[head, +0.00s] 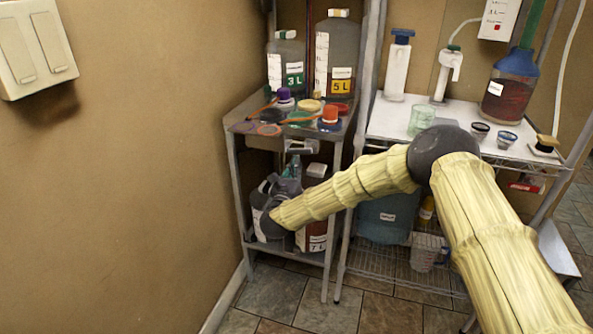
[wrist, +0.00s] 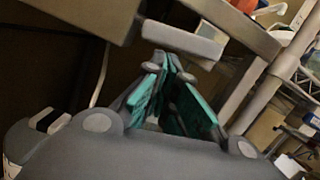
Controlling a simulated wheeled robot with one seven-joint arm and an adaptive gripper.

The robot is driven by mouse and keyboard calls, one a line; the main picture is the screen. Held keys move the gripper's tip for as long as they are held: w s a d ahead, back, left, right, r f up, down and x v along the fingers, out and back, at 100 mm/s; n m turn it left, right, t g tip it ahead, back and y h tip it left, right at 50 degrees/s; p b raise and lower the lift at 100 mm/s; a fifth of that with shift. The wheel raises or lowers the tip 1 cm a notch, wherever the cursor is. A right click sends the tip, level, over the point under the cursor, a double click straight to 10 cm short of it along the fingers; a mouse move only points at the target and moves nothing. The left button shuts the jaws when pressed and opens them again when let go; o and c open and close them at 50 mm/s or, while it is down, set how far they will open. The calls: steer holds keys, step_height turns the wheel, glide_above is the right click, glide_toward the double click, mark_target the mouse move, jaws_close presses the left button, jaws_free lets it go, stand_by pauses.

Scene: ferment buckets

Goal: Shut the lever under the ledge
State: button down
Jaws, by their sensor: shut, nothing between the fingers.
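The ledge is the upper shelf board of the rack (head: 240,128), and its underside (wrist: 245,28) shows in the wrist view. The lever, a light grey bar (head: 299,146), hangs just under the ledge's front edge. In the wrist view the lever (wrist: 183,41) crosses just beyond my fingertips. My gripper (head: 294,163) is shut and empty, with its teal-padded fingers pointing up below the lever. In the wrist view the tips of my gripper (wrist: 170,63) meet close under the bar. I cannot tell whether they touch it.
Jugs marked 3 L (head: 287,62) and 5 L (head: 337,58) stand on the ledge among lids and small bottles. A 7 L jug (head: 315,232) stands on the lower shelf beside my wrist. A wall (head: 120,170) closes the left side. A white bench (head: 395,118) stands right.

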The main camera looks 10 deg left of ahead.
stand_by(0.3)
steer(key=shift+w+a+r+m+h+b, duration=0.1)
steer(key=shift+a+r+m+h+b, duration=0.15)
steer(key=shift+r+m+b, duration=0.35)
steer(key=shift+a+r+m+h+b, duration=0.2)
steer(key=shift+r+b, duration=0.15)
steer(key=shift+b, duration=0.5)
